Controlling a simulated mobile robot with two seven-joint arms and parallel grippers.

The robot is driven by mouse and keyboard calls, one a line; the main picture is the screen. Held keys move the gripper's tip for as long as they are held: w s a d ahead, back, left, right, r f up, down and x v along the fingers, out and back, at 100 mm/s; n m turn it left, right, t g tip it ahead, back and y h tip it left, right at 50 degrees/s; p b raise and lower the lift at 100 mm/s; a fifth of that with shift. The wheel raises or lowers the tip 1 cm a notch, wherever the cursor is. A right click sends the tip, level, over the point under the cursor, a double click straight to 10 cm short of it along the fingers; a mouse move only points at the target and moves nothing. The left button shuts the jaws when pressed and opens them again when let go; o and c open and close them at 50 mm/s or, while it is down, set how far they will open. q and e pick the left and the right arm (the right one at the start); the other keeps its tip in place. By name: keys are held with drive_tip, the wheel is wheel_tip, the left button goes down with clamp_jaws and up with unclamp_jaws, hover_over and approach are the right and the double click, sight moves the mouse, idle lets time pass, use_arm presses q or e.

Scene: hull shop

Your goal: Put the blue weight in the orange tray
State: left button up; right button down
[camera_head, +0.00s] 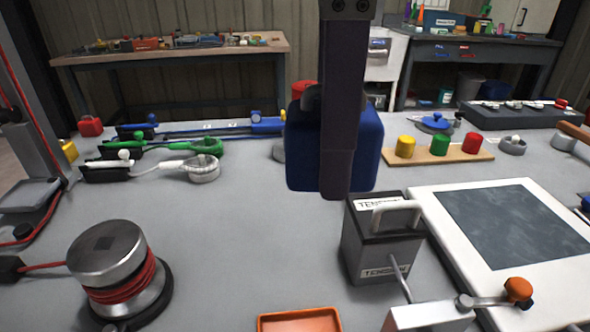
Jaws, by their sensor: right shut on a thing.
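The blue weight (300,153) is a dark blue block with rounded edges, near the middle of the head view. My right gripper (337,150) comes down from the top and is shut on it. One dark finger covers the middle of the block's near face, and the other finger is hidden. The block appears to be held above the table. The orange tray (300,322) is at the bottom edge, nearer to me than the block, and partly cut off. The visible part of its floor is empty. My left gripper is not in view.
A dark tension box (378,245) with a handle stands right of the tray. A spool with red cord (115,275) stands at left. A white-framed dark panel (450,225) lies at right. Coloured knobs on a wooden strip (455,155) lie behind it. The table's middle left is clear.

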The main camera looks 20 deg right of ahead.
sight(310, 194)
drive_tip(key=f+n+b, duration=0.1)
drive_tip(key=f+n, duration=0.1)
drive_tip(key=a+f+n+b, duration=0.1)
drive_tip(key=f+n, duration=0.1)
drive_tip(key=s+a+f+n+b, duration=0.1)
drive_tip(key=f+n, duration=0.1)
drive_tip(key=shift+s+f+b, duration=0.1)
drive_tip(key=shift+f+b, duration=0.2)
wheel_tip(310, 194, down, 19)
drive_tip(key=b, duration=0.5)
drive_tip(key=shift+f, duration=0.1)
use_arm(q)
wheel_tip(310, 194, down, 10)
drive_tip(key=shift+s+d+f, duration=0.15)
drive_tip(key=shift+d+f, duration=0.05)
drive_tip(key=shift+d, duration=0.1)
use_arm(e)
drive_tip(key=shift+f, duration=0.35)
drive_tip(key=shift+f, duration=0.1)
drive_tip(key=shift+c, duration=1)
unclamp_jaws()
use_arm(q)
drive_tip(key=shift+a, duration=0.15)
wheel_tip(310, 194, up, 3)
drive_tip(key=p, duration=0.3)
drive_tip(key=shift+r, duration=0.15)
use_arm(e)
wheel_tip(310, 194, up, 12)
